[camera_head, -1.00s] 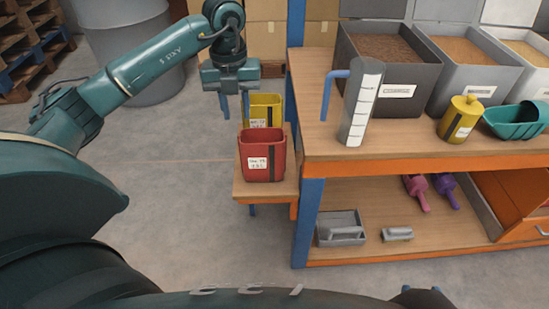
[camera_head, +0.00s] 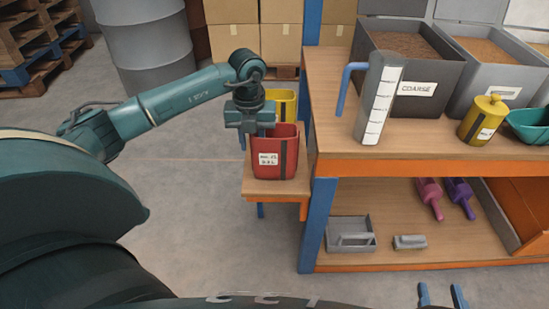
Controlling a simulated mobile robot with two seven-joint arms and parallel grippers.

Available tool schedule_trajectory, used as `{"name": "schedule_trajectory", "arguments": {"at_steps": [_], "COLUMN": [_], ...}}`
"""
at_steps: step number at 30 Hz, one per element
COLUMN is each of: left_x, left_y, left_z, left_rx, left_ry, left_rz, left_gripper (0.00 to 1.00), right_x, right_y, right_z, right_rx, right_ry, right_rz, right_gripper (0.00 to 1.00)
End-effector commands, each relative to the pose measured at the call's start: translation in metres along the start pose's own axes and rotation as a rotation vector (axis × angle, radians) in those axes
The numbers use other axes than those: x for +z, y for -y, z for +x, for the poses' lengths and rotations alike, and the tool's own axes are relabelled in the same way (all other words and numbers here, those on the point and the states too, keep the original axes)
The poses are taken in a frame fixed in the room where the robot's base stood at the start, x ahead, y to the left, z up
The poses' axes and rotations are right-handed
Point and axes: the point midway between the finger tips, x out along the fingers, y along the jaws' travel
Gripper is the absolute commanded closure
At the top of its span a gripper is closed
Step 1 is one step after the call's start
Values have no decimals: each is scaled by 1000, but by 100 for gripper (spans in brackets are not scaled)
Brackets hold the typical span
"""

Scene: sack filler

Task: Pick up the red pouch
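The red pouch (camera_head: 279,157) stands upright on a small wooden side shelf (camera_head: 262,187), with a white label and a dark stripe on its front. A yellow pouch (camera_head: 283,106) stands just behind it. My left gripper (camera_head: 255,137) points down at the red pouch's back left rim. One blue finger shows left of the pouch; the other is largely hidden by the pouch and rim. The fingers look apart, and I cannot tell whether they touch the pouch. My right gripper (camera_head: 441,296) shows only its two spread blue fingertips at the bottom edge, with nothing between them.
The workbench (camera_head: 430,166) stands right of the pouches, its blue post close by. On it are a grey measuring cylinder (camera_head: 378,98), a bin marked COARSE (camera_head: 411,88) and a yellow canister (camera_head: 482,120). A grey drum (camera_head: 150,50) stands back left. The floor at left is open.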

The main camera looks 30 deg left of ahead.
Motion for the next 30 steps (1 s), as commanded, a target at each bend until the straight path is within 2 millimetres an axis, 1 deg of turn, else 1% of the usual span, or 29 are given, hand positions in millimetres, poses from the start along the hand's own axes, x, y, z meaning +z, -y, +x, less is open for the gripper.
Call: {"name": "schedule_trajectory", "arguments": {"at_steps": [2,8,19,30], "left_x": [0,0,0,0], "left_y": [0,0,0,0], "left_z": [4,4,4,4], "left_rx": [0,-1,-1,-1], "left_ry": [0,1,1,1], "left_rz": [0,0,0,0], "left_gripper": [71,71,100,100], "right_x": [0,-1,0,0], "right_y": [0,0,0,0], "right_z": [0,0,0,0], "right_rx": [0,0,-1,-1], "right_ry": [-7,-9,-7,-7], "right_rz": [-3,-4,-3,-3], "right_gripper": [64,64,64,64]}}
